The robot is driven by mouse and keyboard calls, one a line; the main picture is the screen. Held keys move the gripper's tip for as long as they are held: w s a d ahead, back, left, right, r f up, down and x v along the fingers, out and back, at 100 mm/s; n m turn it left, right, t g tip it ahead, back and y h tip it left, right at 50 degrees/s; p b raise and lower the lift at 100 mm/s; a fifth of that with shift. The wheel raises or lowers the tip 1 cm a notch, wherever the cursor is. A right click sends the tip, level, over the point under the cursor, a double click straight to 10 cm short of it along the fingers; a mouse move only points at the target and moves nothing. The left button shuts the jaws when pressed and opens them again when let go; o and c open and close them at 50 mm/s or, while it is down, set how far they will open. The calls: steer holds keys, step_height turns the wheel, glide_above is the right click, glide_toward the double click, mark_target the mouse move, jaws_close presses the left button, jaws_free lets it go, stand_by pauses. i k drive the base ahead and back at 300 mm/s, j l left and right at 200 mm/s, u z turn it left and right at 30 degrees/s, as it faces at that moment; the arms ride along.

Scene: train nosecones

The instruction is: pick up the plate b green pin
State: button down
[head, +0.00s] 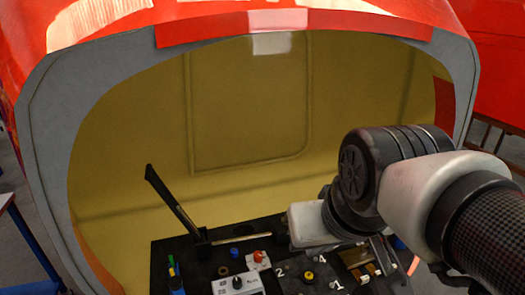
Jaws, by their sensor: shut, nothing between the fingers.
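My gripper (305,226) shows as a white hand body above the dark board (215,255), at the lower middle of the head view. Its fingertips are hard to make out; it is shut with nothing held. A plate-like dark fixture (357,257) with small pale and brown parts lies below and right of the hand, partly covered by my arm. I cannot make out a green pin there. A small upright item with blue, yellow and green parts (176,277) stands at the board's left; I cannot tell whether it is a pin.
The board also holds a tilted black lever (172,200), a white box with a red knob (257,259), a yellow knob (309,275) among numbered marks and a white device (238,284). A yellow-lined red and grey nosecone shell (130,130) surrounds the board.

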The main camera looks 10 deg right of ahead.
mark_target(171, 258)
steer(key=z, duration=0.35)
steer(key=j, duration=0.9)
steer(key=k+j, duration=0.15)
steer(key=j, duration=0.75)
steer(key=i+j, duration=0.1)
steer(key=j, duration=0.45)
steer(key=i+j, duration=0.1)
steer(key=j, duration=0.5)
steer(key=i+j, duration=0.2)
